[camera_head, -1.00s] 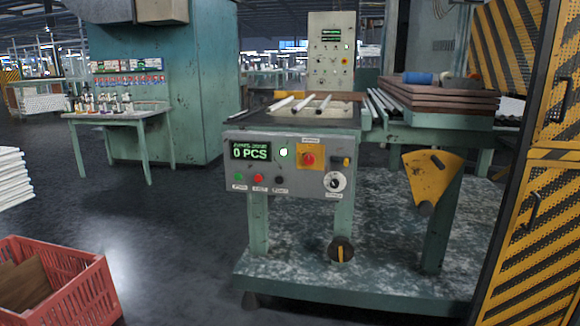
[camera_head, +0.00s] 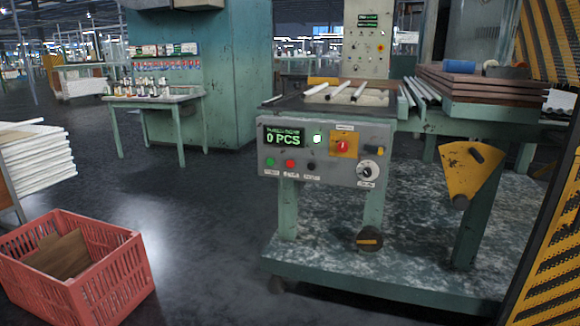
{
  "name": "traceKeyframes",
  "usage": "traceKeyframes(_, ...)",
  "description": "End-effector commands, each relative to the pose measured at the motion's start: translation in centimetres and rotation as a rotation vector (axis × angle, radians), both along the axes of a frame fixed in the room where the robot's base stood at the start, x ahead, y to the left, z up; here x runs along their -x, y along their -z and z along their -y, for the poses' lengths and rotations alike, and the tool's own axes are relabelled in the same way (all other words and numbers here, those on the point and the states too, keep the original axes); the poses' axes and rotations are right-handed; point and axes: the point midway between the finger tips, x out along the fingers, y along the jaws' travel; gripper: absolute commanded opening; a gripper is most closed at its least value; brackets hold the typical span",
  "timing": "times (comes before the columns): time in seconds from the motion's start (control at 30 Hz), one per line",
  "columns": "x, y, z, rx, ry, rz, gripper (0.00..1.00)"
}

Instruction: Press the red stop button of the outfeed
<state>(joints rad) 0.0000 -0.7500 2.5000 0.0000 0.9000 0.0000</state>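The outfeed's grey control panel (camera_head: 325,152) faces me on the front of a green metal table, right of the picture's middle. A larger red knob (camera_head: 343,146) sits on a yellow plate at the upper right. A black-and-white dial (camera_head: 367,172) is below it. My gripper is not in view.
A red crate (camera_head: 122,262) with brown board stands on the floor at front left, below a stack of white tubes (camera_head: 40,160). A striped yellow guard (camera_head: 548,245) closes the right side. Dark floor (camera_head: 200,225) between crate and table is clear.

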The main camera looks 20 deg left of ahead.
Motion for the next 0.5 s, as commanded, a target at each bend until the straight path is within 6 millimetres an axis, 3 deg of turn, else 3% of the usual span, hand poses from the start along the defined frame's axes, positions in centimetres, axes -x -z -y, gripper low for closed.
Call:
traceKeyframes(0.03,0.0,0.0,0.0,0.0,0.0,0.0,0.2)
traceKeyframes(0.1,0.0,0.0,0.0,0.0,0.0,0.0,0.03)
traceKeyframes(0.13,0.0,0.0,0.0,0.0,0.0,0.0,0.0)
traceKeyframes(0.5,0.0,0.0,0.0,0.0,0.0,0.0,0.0)
